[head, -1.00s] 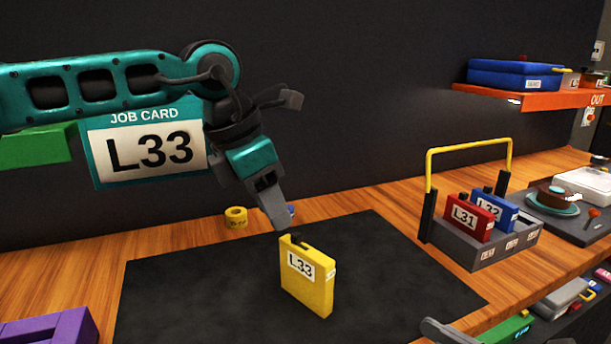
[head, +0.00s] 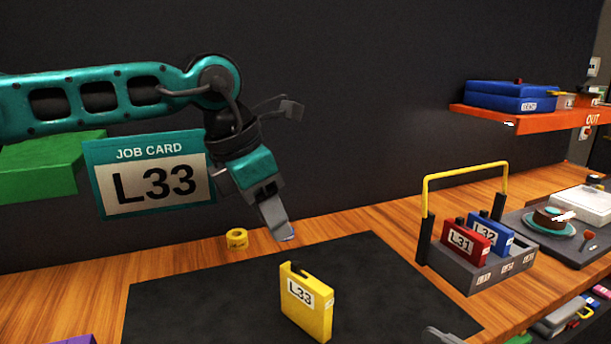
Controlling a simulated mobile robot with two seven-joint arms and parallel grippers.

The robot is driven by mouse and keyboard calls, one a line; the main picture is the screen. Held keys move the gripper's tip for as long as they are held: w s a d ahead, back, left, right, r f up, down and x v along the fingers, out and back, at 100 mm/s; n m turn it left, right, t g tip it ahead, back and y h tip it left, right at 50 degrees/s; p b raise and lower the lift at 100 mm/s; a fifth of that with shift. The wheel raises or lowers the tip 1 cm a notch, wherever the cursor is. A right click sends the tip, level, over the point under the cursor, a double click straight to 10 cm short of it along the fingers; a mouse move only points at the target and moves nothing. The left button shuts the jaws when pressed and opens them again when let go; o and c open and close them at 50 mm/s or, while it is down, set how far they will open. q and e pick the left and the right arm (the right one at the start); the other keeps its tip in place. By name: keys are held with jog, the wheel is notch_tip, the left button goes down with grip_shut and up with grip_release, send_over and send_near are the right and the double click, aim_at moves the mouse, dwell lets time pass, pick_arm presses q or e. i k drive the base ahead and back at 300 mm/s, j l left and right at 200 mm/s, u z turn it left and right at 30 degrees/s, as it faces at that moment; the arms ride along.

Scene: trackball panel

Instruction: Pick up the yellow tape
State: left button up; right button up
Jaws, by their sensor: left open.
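The yellow tape (head: 237,239) is a small roll lying on the wooden bench at the back, just behind the dark mat's rear edge. My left gripper (head: 279,228) points down just to the right of the roll in the picture, apart from it. It is open and holds nothing visible; its fingers overlap in this view. A grey part at the bottom edge looks like the tip of my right gripper (head: 442,336); the rest is cut off.
A yellow L33 block (head: 308,306) stands on the dark mat (head: 200,310). A grey rack (head: 470,270) with red and blue blocks and a yellow handle stands right. A job card (head: 150,175) hangs left. Open bench lies around the tape.

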aim_at(308, 302)
jog(key=k+l, duration=0.35)
jog(key=l, duration=0.2)
jog(key=k+l, duration=0.35)
jog(key=l, duration=0.15)
